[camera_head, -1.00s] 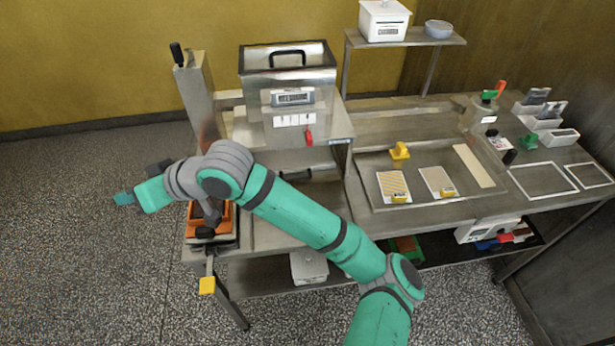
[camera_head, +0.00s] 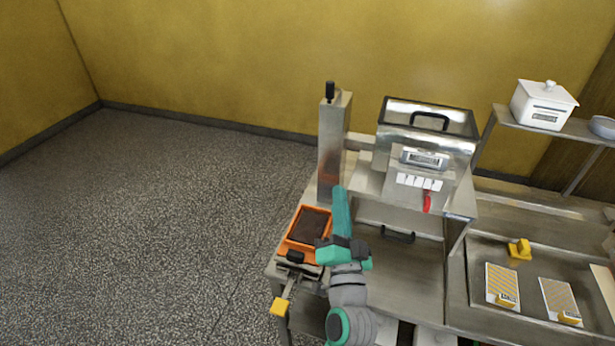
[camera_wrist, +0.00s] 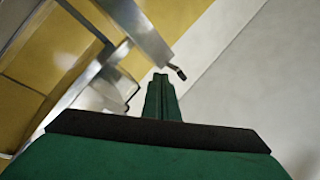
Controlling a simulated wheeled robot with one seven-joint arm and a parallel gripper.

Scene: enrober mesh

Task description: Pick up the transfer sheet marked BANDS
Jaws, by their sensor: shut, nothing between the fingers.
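Two patterned transfer sheets lie in the metal tray at the right of the head view. One is a yellow-striped sheet (camera_head: 502,284) with a yellow tab; the other is a paler sheet (camera_head: 559,300) with a yellow tab. The writing on the tabs is too small to read, so I cannot tell which is marked BANDS. My gripper (camera_head: 340,197) is shut and empty, in front of the metal machine and well left of the sheets. In the wrist view its closed green fingers (camera_wrist: 160,95) point toward the wall and ceiling.
An orange tray (camera_head: 290,233) with dark contents is left of my gripper. A tall metal column (camera_head: 332,145) and a lidded machine (camera_head: 428,135) stand behind it. Open floor (camera_head: 150,210) lies to the left.

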